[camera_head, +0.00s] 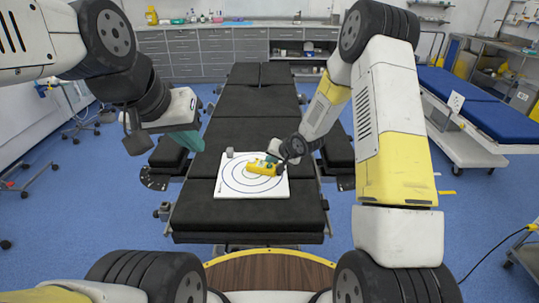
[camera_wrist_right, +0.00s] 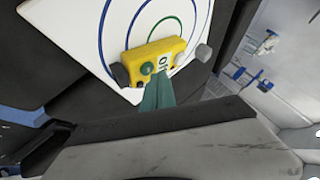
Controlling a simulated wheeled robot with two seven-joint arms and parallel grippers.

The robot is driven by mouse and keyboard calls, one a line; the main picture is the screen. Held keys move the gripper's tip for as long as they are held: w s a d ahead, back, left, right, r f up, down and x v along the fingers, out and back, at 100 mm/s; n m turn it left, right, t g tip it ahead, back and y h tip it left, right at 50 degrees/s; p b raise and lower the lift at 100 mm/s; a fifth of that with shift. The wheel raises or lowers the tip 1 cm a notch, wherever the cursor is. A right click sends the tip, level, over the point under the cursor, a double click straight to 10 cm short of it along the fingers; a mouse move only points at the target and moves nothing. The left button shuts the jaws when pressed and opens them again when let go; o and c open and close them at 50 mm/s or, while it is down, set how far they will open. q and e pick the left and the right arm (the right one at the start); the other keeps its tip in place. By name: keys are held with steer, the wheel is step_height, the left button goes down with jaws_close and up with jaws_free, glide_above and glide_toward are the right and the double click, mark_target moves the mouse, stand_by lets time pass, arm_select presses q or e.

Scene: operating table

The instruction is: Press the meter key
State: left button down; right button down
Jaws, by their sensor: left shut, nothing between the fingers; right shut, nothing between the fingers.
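The yellow meter (camera_head: 262,168) lies on the white board with blue rings (camera_head: 228,191), on the black operating table. In the right wrist view the meter (camera_wrist_right: 137,55) shows a round green knob and a small white display with dark marks. My right gripper (camera_head: 271,158) is shut and empty, directly over the meter. Its green fingertips (camera_wrist_right: 157,84) overlap the meter's near edge in the wrist view; I cannot tell whether they touch it. The key is not clearly visible. My left gripper (camera_head: 191,141) is shut and empty, left of the board above the table.
A small grey block (camera_head: 229,153) stands at the board's far left edge; it also shows in the wrist view (camera_wrist_right: 203,53). The black table (camera_head: 251,125) is clear beyond the board. A blue-topped trolley (camera_head: 480,105) stands at the right.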

mark_target(271, 167)
steer(key=shift+f, duration=0.45)
stand_by(0.3)
steer(key=shift+r, duration=0.55)
step_height(271, 167, up, 6)
stand_by(0.7)
